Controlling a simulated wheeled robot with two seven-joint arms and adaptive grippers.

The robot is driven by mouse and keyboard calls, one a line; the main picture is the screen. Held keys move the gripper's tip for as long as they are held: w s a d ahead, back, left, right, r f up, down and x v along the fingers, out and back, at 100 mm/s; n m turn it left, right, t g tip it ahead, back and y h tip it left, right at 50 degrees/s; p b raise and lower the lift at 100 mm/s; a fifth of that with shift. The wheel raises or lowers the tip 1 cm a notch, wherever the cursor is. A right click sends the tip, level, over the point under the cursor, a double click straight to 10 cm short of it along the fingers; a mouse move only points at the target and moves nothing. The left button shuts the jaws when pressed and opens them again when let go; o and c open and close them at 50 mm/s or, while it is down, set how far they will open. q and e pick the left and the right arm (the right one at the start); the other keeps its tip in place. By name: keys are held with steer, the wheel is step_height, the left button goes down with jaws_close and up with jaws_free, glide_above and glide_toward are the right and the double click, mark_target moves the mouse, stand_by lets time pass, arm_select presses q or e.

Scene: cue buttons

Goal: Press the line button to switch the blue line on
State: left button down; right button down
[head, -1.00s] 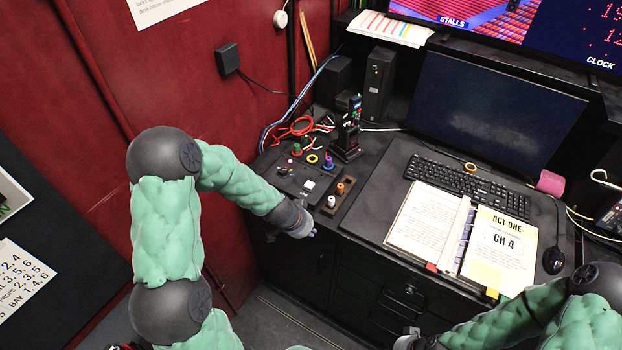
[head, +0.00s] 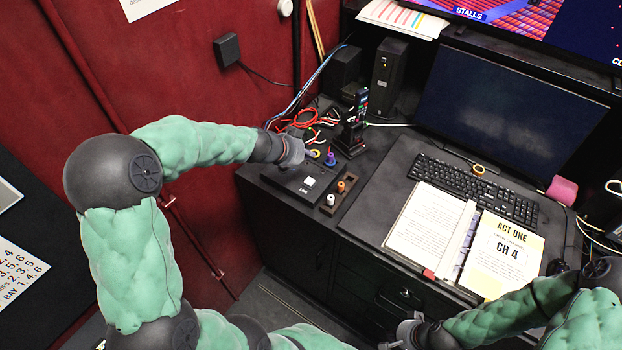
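The black cue panel (head: 284,183) lies at the left end of the desk. A white square button (head: 310,181) sits on it, with a small label below that is hard to read. My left gripper (head: 304,152) is above the panel's back part, behind and left of the white button and apart from it. It hides part of the panel. Its fingers are too small to tell open from shut. My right gripper (head: 400,338) is low at the bottom edge, in front of the desk, with its fingers unclear. I see no lit blue light on the panel.
A small tray with an orange peg (head: 341,187) and a white peg (head: 331,199) stands right of the panel. An open binder (head: 425,225) and keyboard (head: 475,188) cover the desk to the right.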

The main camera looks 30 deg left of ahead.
arm_select(q)
steer(key=b, duration=0.5)
glide_above(308, 182)
step_height(308, 182, down, 8)
steer(key=shift+a+r, duration=0.1)
steer(key=shift+r, duration=0.1)
steer(key=shift+f+b, duration=0.65)
steer(key=shift+b, duration=0.4)
stand_by(0.6)
steer(key=shift+f+b, duration=0.4)
steer(key=shift+b, duration=0.35)
steer(key=shift+f+b, duration=0.5)
steer(key=shift+b, duration=0.15)
stand_by(0.7)
steer(key=shift+r, duration=0.1)
steer(key=shift+r+p, duration=0.5)
steer(key=shift+r, duration=0.3)
